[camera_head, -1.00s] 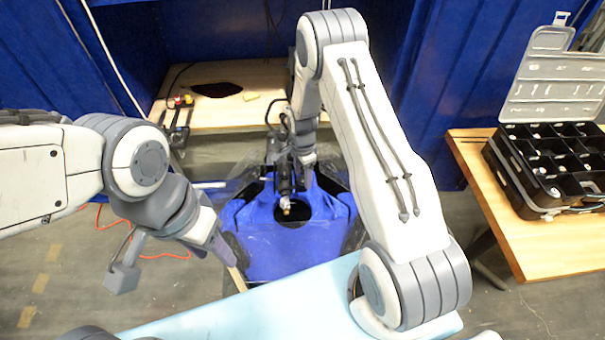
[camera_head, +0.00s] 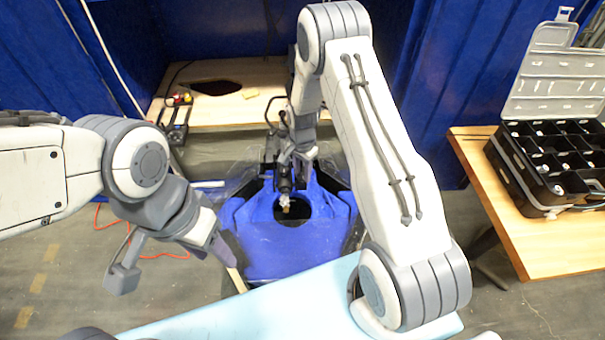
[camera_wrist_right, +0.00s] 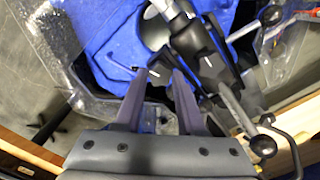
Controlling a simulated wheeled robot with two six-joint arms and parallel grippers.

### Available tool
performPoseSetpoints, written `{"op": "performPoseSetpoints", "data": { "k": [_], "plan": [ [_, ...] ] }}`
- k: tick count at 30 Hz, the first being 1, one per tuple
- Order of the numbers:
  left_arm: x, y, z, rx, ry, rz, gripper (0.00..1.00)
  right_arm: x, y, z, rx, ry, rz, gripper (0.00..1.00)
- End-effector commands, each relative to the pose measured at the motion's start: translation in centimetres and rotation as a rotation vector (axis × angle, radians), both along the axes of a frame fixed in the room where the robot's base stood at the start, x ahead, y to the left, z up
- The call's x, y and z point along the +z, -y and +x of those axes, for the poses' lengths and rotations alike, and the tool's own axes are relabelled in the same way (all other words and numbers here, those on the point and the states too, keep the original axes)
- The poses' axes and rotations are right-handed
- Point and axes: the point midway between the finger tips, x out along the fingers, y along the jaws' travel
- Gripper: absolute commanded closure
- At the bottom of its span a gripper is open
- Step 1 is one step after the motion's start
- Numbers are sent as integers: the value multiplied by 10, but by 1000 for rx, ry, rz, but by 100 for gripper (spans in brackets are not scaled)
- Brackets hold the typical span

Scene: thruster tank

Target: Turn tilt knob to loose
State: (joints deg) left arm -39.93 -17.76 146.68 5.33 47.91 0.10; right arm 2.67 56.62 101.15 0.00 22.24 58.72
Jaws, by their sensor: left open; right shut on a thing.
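The thruster is a dark, slim unit (camera_head: 284,183) hanging over the blue tank (camera_head: 262,262) in the head view, with a light tip above the round dark opening. The wrist view shows its black body (camera_wrist_right: 203,48) beside my fingers. My right gripper (camera_wrist_right: 158,74) has both purple fingers pointing at the black mount next to this body, shut on what seems to be the tilt knob; the knob is mostly hidden between the fingertips. In the head view my right wrist hides the grip. My left gripper (camera_head: 224,252) is open and empty, left of the tank.
A light blue surface (camera_head: 250,318) lies in front of the tank. A wooden table at right (camera_head: 500,225) carries an open black organizer case (camera_head: 528,185). A wooden bench (camera_head: 240,112) stands behind. Metal rods with ball ends (camera_wrist_right: 262,145) lie close to my right gripper.

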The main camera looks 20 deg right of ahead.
Motion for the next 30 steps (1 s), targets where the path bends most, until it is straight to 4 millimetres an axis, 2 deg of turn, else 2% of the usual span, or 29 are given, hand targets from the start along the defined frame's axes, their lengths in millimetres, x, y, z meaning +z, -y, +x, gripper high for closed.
{"op": "performPoseSetpoints", "data": {
  "k": [9, 30],
  "plan": [
    [-15, 0, 0, -1, 0, 0, 50, -1, 0, 0, 301, 1, 0, 100],
    [-36, 0, 0, -2, 0, 0, 50, 0, 0, 0, 965, 1, 0, 100]
  ]
}}
